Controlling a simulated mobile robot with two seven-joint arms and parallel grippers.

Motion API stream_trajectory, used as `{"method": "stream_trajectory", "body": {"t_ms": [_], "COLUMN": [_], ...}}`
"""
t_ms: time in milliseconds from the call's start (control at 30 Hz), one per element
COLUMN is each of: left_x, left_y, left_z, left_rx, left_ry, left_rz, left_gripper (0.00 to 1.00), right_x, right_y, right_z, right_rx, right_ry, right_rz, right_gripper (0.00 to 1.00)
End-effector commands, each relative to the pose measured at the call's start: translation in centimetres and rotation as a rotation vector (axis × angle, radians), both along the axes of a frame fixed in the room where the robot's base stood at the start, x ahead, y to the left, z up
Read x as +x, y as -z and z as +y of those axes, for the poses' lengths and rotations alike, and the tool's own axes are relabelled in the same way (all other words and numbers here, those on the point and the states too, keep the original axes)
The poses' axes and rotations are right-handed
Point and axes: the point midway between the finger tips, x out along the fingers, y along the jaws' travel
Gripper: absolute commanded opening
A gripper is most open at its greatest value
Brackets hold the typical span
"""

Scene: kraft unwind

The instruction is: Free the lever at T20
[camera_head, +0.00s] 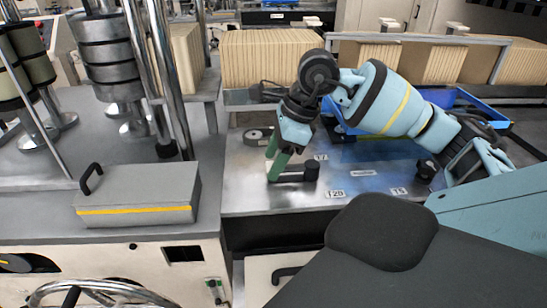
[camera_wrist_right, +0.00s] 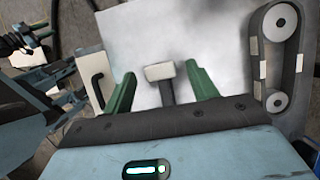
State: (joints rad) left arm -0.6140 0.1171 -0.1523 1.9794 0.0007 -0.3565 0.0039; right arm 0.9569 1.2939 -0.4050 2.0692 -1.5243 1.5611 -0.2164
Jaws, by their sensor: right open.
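A dark lever (camera_head: 293,177) lies on the metal plate (camera_head: 258,200), with a round dark knob at its right end. The label T20 (camera_head: 336,194) is just to its right, nearer me. My right gripper (camera_head: 273,168) points down at the lever's left end, its green fingers open. In the right wrist view, a pale block (camera_wrist_right: 159,72) on a dark stem shows between the open fingers, with gaps on both sides. I take it for the lever's end; contact is not visible.
A grey box (camera_head: 137,195) with a black handle and yellow stripe sits to the left. Metal posts and rolls stand behind it. A blue tray (camera_head: 463,98) lies at the back right. A loop with two discs (camera_wrist_right: 277,103) is beside the gripper in the wrist view.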

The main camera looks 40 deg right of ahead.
Motion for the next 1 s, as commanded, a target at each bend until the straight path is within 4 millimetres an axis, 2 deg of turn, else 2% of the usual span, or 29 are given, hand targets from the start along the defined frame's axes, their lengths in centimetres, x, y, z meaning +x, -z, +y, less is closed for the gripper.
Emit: {"method": "stream_trajectory", "body": {"t_ms": [133, 400, 833, 1000], "left_x": [0.11, 0.15, 0.16, 0.15], "left_y": [-0.1, -0.11, -0.11, -0.09], "left_z": [0.0, 0.01, 0.0, 0.0], "left_rx": [0.0, -0.001, -0.001, -0.001], "left_ry": [0.001, 0.0, 0.0, 0.0], "left_rz": [-0.003, -0.004, -0.004, -0.004], "left_gripper": [0.36, 0.36, 0.36, 0.36], "right_x": [0.18, 0.22, 0.21, 0.2], "right_y": [0.69, 0.82, 0.8, 0.8], "right_z": [0.22, 0.26, 0.26, 0.25], "right_rx": [-0.001, -0.001, -0.001, 0.0], "right_ry": [0.0, 0.0, 0.0, -0.002], "right_rz": [-0.001, -0.001, -0.001, -0.001], "right_gripper": [0.58, 0.58, 0.02, 0.0]}}
